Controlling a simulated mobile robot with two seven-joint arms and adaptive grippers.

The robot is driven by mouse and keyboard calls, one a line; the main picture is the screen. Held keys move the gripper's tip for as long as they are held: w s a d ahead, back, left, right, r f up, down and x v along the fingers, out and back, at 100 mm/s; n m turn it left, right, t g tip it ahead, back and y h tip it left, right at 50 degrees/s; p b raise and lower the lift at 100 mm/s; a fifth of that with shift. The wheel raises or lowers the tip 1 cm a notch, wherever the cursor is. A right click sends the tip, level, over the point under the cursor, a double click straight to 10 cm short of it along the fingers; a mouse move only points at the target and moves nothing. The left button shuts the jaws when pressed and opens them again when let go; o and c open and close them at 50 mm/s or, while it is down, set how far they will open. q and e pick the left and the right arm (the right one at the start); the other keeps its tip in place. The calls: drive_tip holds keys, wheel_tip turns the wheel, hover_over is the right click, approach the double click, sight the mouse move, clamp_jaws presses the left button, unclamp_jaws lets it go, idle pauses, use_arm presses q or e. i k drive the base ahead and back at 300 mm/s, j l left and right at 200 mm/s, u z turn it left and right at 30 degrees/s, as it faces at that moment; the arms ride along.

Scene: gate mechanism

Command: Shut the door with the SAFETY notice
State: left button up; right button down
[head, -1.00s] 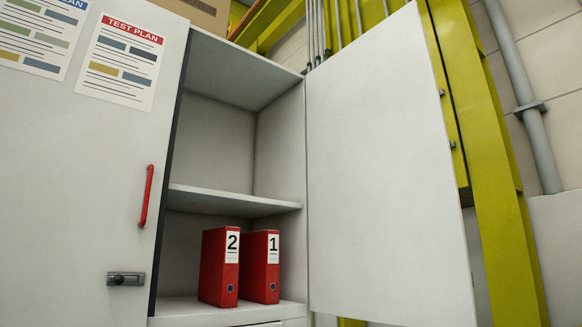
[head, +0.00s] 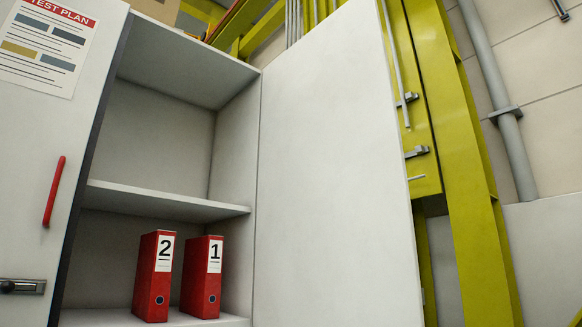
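A white cabinet door (head: 335,170) stands open on the right side of the cabinet, hinged at the cabinet's right edge. Its inner face is towards me and is blank. No SAFETY notice shows; the outer face of this door is hidden. The left cabinet door (head: 45,150) is shut and carries a TEST PLAN sheet (head: 45,45), a red handle (head: 54,191) and a dark latch (head: 22,286). Neither of my grippers is in the head view.
Inside the open cabinet are a shelf (head: 165,202) and two red binders, number 2 (head: 153,277) and number 1 (head: 202,277), on the lower level. A yellow-green steel frame (head: 465,190) and a grey pipe (head: 495,100) stand right of the open door.

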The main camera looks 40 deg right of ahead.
sight(336, 242)
drive_tip(key=l+u, duration=0.2)
drive_tip(key=l, duration=0.35)
drive_tip(key=k+l+u, duration=0.2)
drive_tip(key=l, duration=0.35)
drive_tip(key=l+u, duration=0.1)
drive_tip(key=l, duration=0.5)
drive_tip(key=k+l+u, duration=0.1)
drive_tip(key=l, duration=0.45)
drive_tip(key=k+l, duration=0.1)
drive_tip(key=l, duration=0.35)
drive_tip(key=k+l, duration=0.1)
drive_tip(key=l, duration=0.4)
drive_tip(key=k+l, duration=0.1)
drive_tip(key=l, duration=0.8)
drive_tip(key=k, duration=0.05)
